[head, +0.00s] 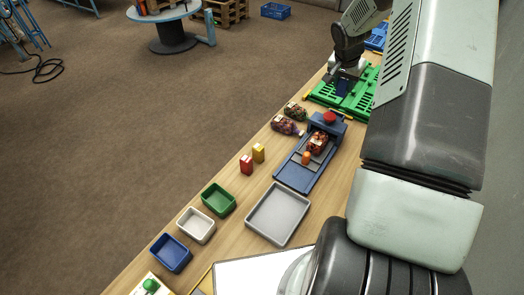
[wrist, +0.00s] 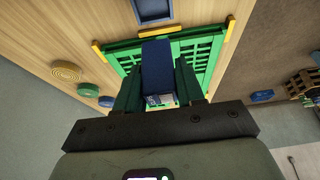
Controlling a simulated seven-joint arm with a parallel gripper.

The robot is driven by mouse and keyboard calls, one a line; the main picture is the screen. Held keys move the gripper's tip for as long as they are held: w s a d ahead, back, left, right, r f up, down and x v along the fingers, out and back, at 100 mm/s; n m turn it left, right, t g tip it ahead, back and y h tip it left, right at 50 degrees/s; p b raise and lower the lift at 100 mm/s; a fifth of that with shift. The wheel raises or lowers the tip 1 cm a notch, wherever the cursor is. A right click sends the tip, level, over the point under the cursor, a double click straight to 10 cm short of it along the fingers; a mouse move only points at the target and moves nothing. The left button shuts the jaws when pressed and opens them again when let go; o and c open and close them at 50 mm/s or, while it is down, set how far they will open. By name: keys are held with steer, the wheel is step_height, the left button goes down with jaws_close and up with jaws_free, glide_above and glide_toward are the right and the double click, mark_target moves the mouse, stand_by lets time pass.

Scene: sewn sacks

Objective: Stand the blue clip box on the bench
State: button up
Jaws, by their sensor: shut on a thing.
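The blue clip box (wrist: 157,66) is between the fingers of my gripper (wrist: 158,84) in the wrist view, with a small white label at its near end. My gripper (head: 343,79) is shut on it. In the head view the box (head: 341,88) shows as a small dark blue patch below the gripper, over the green slatted panel (head: 361,101) at the far end of the wooden bench (head: 232,238). I cannot tell whether the box touches the panel.
A blue fixture (head: 297,178) with a red knob holds a netted sack (head: 317,142). Two more sacks lie beside it. Bare bench surrounds the small boxes.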

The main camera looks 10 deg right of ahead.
steer(key=s+a+r+n+t+y, duration=0.1)
steer(key=s+a+r+n, duration=0.3)
steer(key=a+r, duration=0.8)
steer(key=s+a+r+n+y, duration=0.25)
steer(key=s+a+n, duration=0.25)
steer(key=s+a, duration=0.5)
steer(key=s+a+f+n+g+y, duration=0.1)
steer(key=a+f+n+g, duration=0.1)
steer(key=a+f+n, duration=0.3)
steer(key=s+a+f+n+g+y, duration=0.1)
steer(key=a+f+n+g, duration=0.2)
steer(key=f+n, duration=0.8)
steer(key=s+a+f+n+g+y, duration=0.1)
steer(key=s+a+f+n+g, duration=0.1)
steer(key=a+f+n, duration=0.5)
steer(key=shift+s+a+f+n+g, duration=0.15)
steer(key=shift+f+n, duration=0.25)
steer(key=shift+n, duration=0.6)
steer(key=shift+w+a+f+n+g, duration=0.15)
steer(key=shift+f+n, duration=0.25)
steer(key=shift+n, duration=0.6)
steer(key=shift+d+f, duration=0.15)
steer(key=shift+f, duration=2)
steer(key=shift+f, duration=0.15)
